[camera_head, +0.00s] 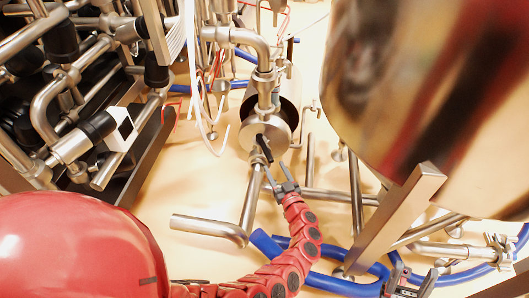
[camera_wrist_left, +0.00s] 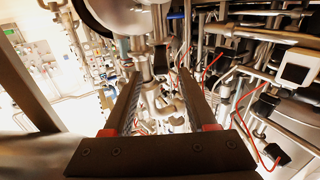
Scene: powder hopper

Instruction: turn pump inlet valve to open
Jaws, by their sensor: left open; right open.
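The pump (camera_head: 265,132) is a round steel body in the middle of the head view, with a steel pipe rising from it. A black lever (camera_head: 264,149), which looks like the inlet valve's handle, sits at the pump's front. My left gripper (camera_head: 278,178) is open and empty just below the lever, apart from it as far as I can see. In the left wrist view its two dark fingers (camera_wrist_left: 161,85) are spread, with steel pipe fittings (camera_wrist_left: 160,58) beyond and between them. My right gripper (camera_head: 407,282) is open at the lower right, far from the valve.
A large shiny steel vessel (camera_head: 440,90) fills the upper right. A dense rack of pipes (camera_head: 70,100) stands at the left. Blue hoses (camera_head: 320,278) lie on the pale floor near my arm. A bare steel pipe (camera_head: 208,228) lies left of it. White cables (camera_head: 205,120) hang beside the pump.

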